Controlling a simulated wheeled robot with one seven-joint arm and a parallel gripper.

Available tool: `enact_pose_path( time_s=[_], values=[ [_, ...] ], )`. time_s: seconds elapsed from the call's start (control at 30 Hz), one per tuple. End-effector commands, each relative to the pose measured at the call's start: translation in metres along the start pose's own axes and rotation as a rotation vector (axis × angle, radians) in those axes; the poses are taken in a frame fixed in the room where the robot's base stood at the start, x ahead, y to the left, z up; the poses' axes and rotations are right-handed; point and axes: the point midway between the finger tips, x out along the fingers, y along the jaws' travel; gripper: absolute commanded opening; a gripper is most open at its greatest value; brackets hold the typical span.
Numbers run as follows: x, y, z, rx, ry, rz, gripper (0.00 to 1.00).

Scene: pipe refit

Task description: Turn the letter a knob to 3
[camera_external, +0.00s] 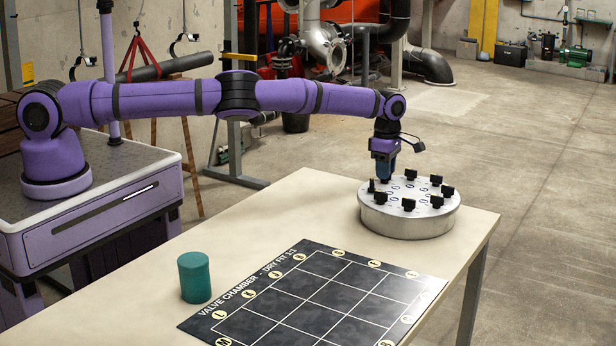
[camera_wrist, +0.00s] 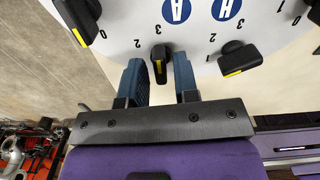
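A round silver drum (camera_external: 408,222) stands on the table with several black knobs around its top. My gripper (camera_external: 383,176) points down at the drum's left rim. In the wrist view, my gripper (camera_wrist: 160,72) has its two blue fingers on either side of a black knob (camera_wrist: 160,52). The fingers look open, with a slight gap beside the knob; contact is hard to tell. The blue letter A badge (camera_wrist: 175,10) is just above this knob. The knob's yellow mark points down the picture, toward my gripper. A 3 and a 2 show above it; the fingers may hide other digits.
Neighbouring knobs stand left (camera_wrist: 77,22) and right (camera_wrist: 239,59) of my fingers. A teal cylinder (camera_external: 194,277) and a black gridded mat (camera_external: 315,295) are on the table (camera_external: 290,212). Bare tabletop lies between mat and drum.

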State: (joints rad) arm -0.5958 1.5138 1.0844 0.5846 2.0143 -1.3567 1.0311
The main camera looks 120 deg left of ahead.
Motion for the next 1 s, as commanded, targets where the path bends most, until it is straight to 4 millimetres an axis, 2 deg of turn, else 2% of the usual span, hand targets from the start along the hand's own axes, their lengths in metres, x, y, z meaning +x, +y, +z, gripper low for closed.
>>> enact_pose_path(
  time_s=[0.3,0.43,0.8,1.0],
  values=[
    [0.000,0.000,-0.001,-0.001,0.002,-0.001,0.38],
    [-0.008,0.000,0.000,-0.001,0.001,0.000,0.38],
    [-0.073,0.000,0.000,0.000,-0.001,0.000,0.38],
    [-0.099,0.000,0.000,0.000,0.000,0.000,0.38]
  ],
)
